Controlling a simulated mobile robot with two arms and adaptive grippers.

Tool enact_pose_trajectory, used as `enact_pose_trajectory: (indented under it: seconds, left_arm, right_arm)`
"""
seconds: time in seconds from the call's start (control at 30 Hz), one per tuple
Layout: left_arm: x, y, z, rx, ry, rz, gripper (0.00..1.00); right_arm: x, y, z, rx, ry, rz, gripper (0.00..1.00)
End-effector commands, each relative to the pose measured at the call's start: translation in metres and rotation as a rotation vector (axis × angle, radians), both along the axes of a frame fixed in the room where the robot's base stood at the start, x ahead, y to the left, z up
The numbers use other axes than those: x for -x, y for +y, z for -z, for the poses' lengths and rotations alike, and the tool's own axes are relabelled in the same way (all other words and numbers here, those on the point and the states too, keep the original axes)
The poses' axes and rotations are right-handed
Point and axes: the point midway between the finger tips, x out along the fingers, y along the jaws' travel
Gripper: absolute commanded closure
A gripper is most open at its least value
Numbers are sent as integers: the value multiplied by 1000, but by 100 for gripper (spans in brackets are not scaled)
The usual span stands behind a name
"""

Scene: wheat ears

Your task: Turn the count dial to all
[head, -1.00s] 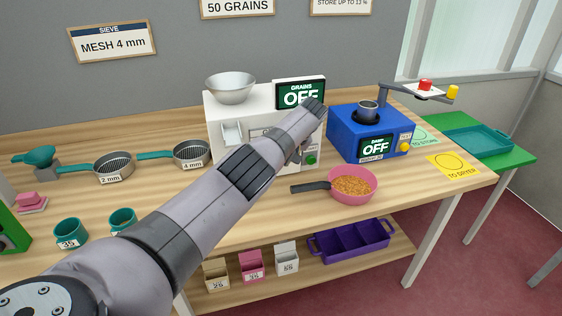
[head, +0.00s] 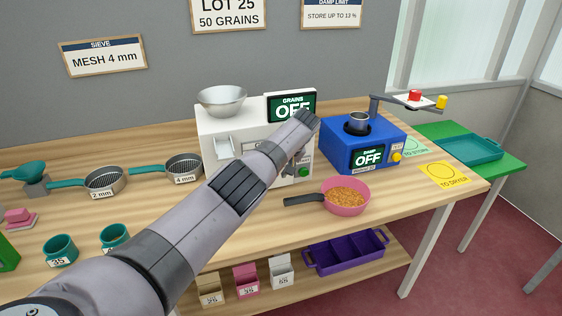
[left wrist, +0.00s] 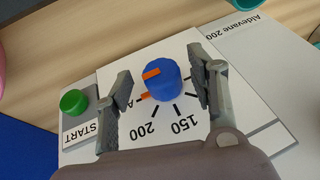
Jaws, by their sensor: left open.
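The white grain counter (head: 222,171) stands on the table with a metal bowl on top and a screen reading GRAINS OFF (head: 291,107). Its blue count dial (left wrist: 158,80) shows in the left wrist view, on a white panel with 150, 200 and a partly hidden label starting with A. An orange pointer mark on the dial faces left, and an orange tick is beside the A. My left gripper (left wrist: 163,88) is open, with one finger on each side of the dial. I cannot tell whether they touch it. In the head view my left arm hides the dial. My right gripper is out of view.
A green START button (left wrist: 74,102) is left of the dial in the left wrist view. A pink pan of grain (head: 346,208) is in front of the blue damp meter (head: 338,150). Sieves (head: 105,181) and teal cups (head: 60,250) are at the left.

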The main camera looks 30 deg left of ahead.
Motion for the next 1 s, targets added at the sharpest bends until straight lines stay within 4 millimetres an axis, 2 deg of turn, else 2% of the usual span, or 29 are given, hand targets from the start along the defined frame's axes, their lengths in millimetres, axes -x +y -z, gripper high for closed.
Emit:
enact_pose_trajectory:
  seconds: [0.17, 0.4, 0.6, 1.0]
  left_arm:
    - [1, -10, -19, -1, -4, 3, 48]
    - [4, -35, -67, 1, -3, 2, 48]
    - [6, -47, -93, -1, -1, -1, 48]
    - [7, -52, -100, 0, 1, -1, 48]
  right_arm:
    - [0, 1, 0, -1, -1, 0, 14]
    - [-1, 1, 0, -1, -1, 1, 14]
    - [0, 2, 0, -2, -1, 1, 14]
    - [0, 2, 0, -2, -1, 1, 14]
